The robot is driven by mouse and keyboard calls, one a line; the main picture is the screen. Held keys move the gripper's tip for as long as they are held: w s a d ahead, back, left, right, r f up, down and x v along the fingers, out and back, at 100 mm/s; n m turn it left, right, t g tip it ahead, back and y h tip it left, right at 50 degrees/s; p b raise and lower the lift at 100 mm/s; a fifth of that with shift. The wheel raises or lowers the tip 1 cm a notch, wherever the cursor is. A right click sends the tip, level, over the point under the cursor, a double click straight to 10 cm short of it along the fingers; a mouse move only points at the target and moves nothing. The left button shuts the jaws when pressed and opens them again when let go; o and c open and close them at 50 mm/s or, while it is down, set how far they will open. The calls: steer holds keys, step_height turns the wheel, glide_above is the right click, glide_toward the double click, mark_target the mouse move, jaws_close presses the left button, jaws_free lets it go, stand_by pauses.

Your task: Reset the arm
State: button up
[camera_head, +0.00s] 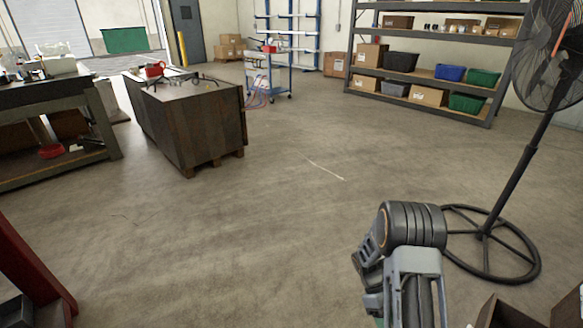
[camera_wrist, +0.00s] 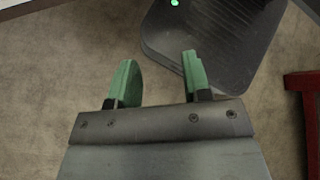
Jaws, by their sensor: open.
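My gripper (camera_wrist: 157,82) shows in the wrist view with two green fingers spread apart. It is open, and nothing is between the fingers. Bare concrete floor and a dark grey ribbed surface lie beyond the fingertips. In the head view my arm rises at the lower right, and the gripper's fingers cannot be made out there.
A pedestal fan (camera_head: 509,165) stands close at the right of my arm, on a ring base. A dark wooden crate (camera_head: 190,125) and a workbench (camera_head: 50,100) stand at left. A red frame (camera_head: 32,262) is at lower left. Shelving (camera_head: 428,72) lines the back. The middle floor is clear.

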steer(key=s+a+r+m+t+y+p, duration=0.1)
steer(key=r+p, duration=0.5)
steer(key=r, duration=0.9)
steer(key=s+a+r+m+t+y+p, duration=0.1)
steer(key=a+r+m+t+p, duration=0.3)
steer(key=r, duration=1.1)
steer(key=s+a+r+m+t+y+p, duration=0.2)
steer(key=a+r+t+p, duration=0.4)
steer(key=r, duration=1)
steer(key=m+t+p, duration=0.1)
steer(key=p, duration=0.1)
steer(key=shift+s+a+t+p, duration=0.15)
steer(key=shift+s+t+p, duration=0.15)
steer(key=shift+t, duration=0.1)
steer(key=shift+m, duration=0.3)
